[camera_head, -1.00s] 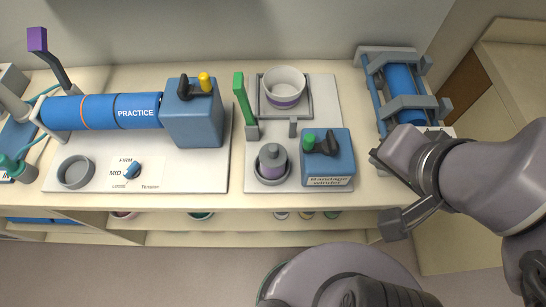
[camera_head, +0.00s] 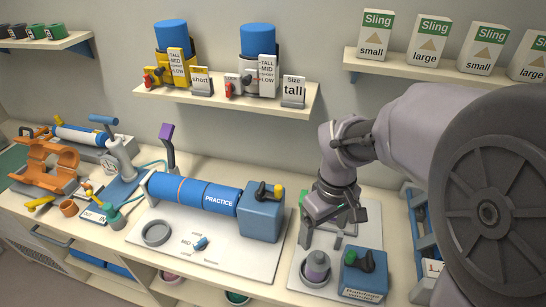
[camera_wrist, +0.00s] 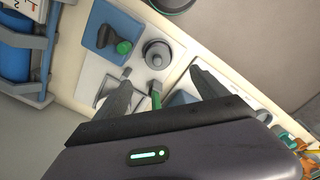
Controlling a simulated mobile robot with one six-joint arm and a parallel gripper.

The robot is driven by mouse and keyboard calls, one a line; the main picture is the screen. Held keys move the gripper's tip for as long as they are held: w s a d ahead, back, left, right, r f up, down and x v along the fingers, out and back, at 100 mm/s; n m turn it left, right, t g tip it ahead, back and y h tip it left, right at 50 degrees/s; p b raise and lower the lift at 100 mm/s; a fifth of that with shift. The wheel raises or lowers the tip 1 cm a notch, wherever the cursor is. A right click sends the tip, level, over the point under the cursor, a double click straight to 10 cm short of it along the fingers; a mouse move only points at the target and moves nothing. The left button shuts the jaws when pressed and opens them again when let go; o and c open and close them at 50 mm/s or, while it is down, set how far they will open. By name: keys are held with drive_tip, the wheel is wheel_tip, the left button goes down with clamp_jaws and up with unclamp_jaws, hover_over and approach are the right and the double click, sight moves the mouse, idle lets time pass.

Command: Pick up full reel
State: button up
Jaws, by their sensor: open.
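A purple reel with a grey top and knob (camera_head: 316,265) stands upright in a round grey holder at the front of the white winder board (camera_head: 297,257). Its grey top shows in the wrist view (camera_wrist: 157,53), beyond my fingertips. My gripper (camera_head: 334,232) is open and empty above the back of this board, behind the reel and apart from it. In the wrist view my gripper (camera_wrist: 160,82) has the green lever (camera_wrist: 156,98) between its fingers. The blue winder box (camera_head: 363,272) stands right of the reel. I cannot tell whether the reel is full.
The practice unit, with a blue roll (camera_head: 194,193) and blue box (camera_head: 261,215), stands close left. A blue rack (camera_head: 419,220) is at the right, partly behind my arm. A wall shelf (camera_head: 228,100) with dispensers hangs above; another shelf (camera_head: 450,66) holds sling boxes.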

sight(320, 256)
drive_tip(key=f+b, duration=0.1)
drive_tip(key=f, duration=0.3)
drive_tip(key=f+b, duration=0.2)
drive_tip(key=f, duration=0.2)
drive_tip(key=f+b, duration=0.1)
drive_tip(key=f, duration=0.3)
drive_tip(key=shift+d, duration=0.3)
drive_tip(key=f+b, duration=0.3)
drive_tip(key=f, duration=0.2)
drive_tip(key=shift+w+f, duration=0.2)
drive_tip(key=shift+r, duration=0.1)
drive_tip(key=shift+c, duration=1.1)
drive_tip(key=c, duration=1.4)
